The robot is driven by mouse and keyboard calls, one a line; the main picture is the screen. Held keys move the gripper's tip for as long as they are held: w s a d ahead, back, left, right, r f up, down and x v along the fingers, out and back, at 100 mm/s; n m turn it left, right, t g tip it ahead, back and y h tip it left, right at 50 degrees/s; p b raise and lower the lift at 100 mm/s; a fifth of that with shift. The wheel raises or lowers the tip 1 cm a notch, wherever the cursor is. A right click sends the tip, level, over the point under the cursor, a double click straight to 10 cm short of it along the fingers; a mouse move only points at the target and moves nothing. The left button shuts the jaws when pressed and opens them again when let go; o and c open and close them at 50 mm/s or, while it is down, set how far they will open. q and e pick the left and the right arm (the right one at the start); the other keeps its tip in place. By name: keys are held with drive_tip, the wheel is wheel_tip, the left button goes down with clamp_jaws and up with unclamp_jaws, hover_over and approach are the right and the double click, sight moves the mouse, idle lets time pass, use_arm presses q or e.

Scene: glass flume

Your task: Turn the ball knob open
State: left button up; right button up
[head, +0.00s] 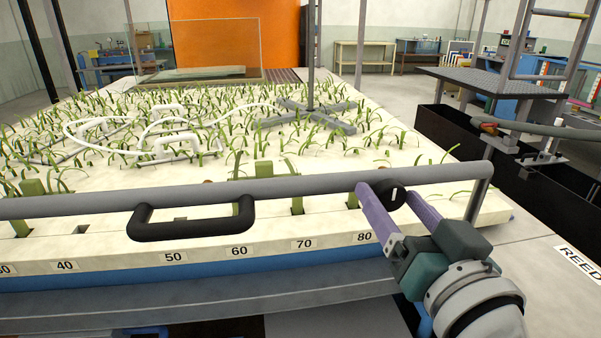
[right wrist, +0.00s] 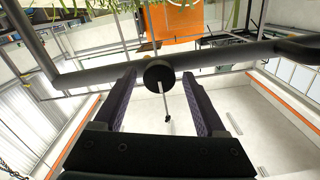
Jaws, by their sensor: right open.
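A black round knob (head: 390,195) with a small white mark sits at the grey rail, towards its right end. My right gripper (head: 388,191) is open, with one purple finger on each side of the knob. In the right wrist view the knob (right wrist: 158,73) shows between the two fingertips (right wrist: 159,78), with a gap on both sides. A thin pale rod with a small dark end (right wrist: 167,119) shows below the knob there. I cannot tell how the knob is joined to the rail. My left gripper is not in view.
The grey rail (head: 290,188) crosses the front of the planted bed, with a black handle (head: 190,217) left of my gripper. A post (head: 478,198) stands close on the right. A scale with numbers (head: 240,252) runs below.

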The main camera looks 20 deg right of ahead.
drive_tip(key=shift+w, duration=0.1)
clamp_jaws()
idle(0.6)
